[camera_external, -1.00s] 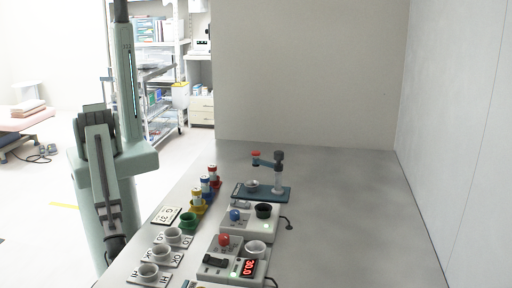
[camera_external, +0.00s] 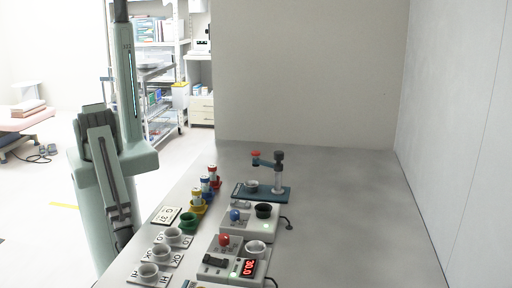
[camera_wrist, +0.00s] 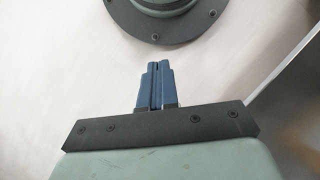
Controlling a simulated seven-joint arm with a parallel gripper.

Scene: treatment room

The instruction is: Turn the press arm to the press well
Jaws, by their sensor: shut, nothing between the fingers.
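The press stands at the far end of the device row in the external view. It has a blue base plate (camera_external: 280,192), an upright post with a dark top, and a press arm (camera_external: 266,162) reaching left from the post with a red knob at its end. The press well (camera_external: 252,186) is a small pale ring on the left of the plate. The arm's end appears above the well, but I cannot tell whether they line up. My gripper (camera_wrist: 156,84) shows in the wrist view with its blue fingers together and empty, over pale floor, away from the press.
Nearer on the table (camera_external: 340,220) are a device with a blue knob (camera_external: 235,215) and black cup, and one with a red knob (camera_external: 224,240) and display. Labelled cups (camera_external: 149,271) and coloured holders with vials (camera_external: 197,196) line the left edge. The table's right side is clear.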

